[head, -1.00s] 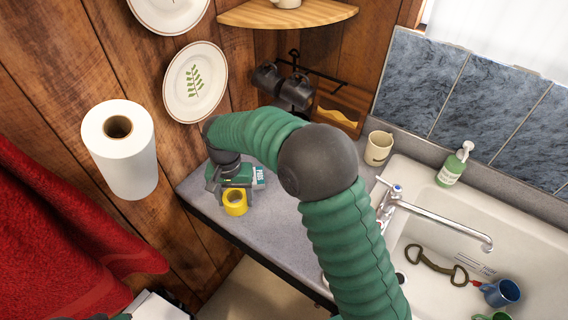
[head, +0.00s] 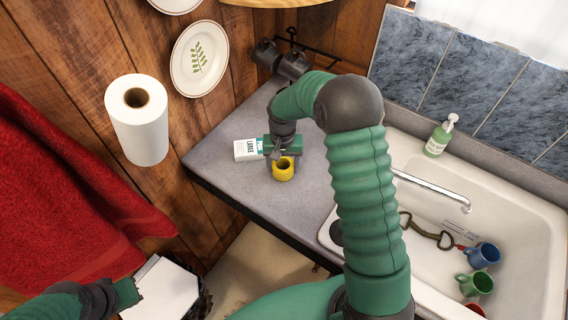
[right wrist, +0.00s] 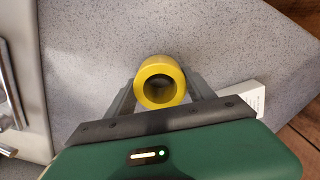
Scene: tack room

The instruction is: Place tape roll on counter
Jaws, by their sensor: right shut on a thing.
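The yellow tape roll (head: 283,175) is between the fingers of my right gripper (head: 281,160), which is shut on it. In the right wrist view the roll (right wrist: 180,79) shows its open hole, with a finger on either side. The roll is over the grey speckled counter (head: 225,185), near its front edge; whether it touches the surface I cannot tell. My left gripper (head: 125,292) shows only in part at the bottom left of the head view, away from the counter.
The sink (head: 520,215) with several mugs is on the right. A soap bottle (head: 440,136) stands behind it. Bare counter lies left and front of the roll.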

